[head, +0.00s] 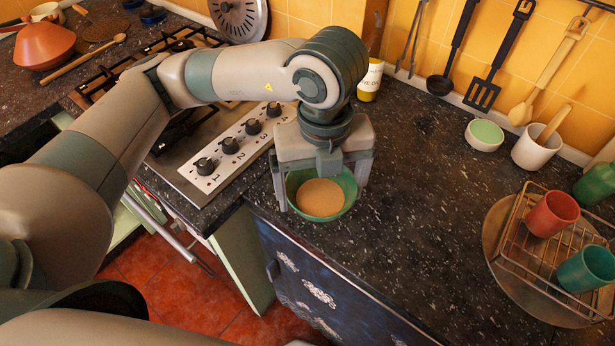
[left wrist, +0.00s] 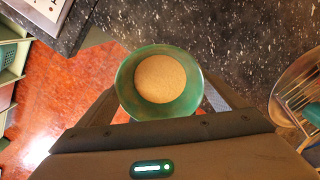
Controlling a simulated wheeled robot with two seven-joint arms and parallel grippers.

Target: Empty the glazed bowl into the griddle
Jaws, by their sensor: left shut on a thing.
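The glazed bowl is a green bowl (head: 350,186) holding a smooth tan mass (head: 321,198). My left gripper (head: 322,192) comes down from above and is shut on the bowl, one finger at each side. The bowl is upright at the counter's front edge, right of the stove knobs. I cannot tell whether it touches the counter. In the left wrist view the bowl (left wrist: 160,109) sits between the fingers, its tan contents (left wrist: 160,78) facing the camera. I cannot make out a griddle for sure in either view. My right gripper is not in view.
The gas stove (head: 190,172) is left of the bowl. On the counter's right stand a small green-topped bowl (head: 484,134), a white mortar (head: 534,150) and a wire rack (head: 530,238) with cups. An orange tagine (head: 44,46) stands at far left. The middle counter (head: 430,180) is clear.

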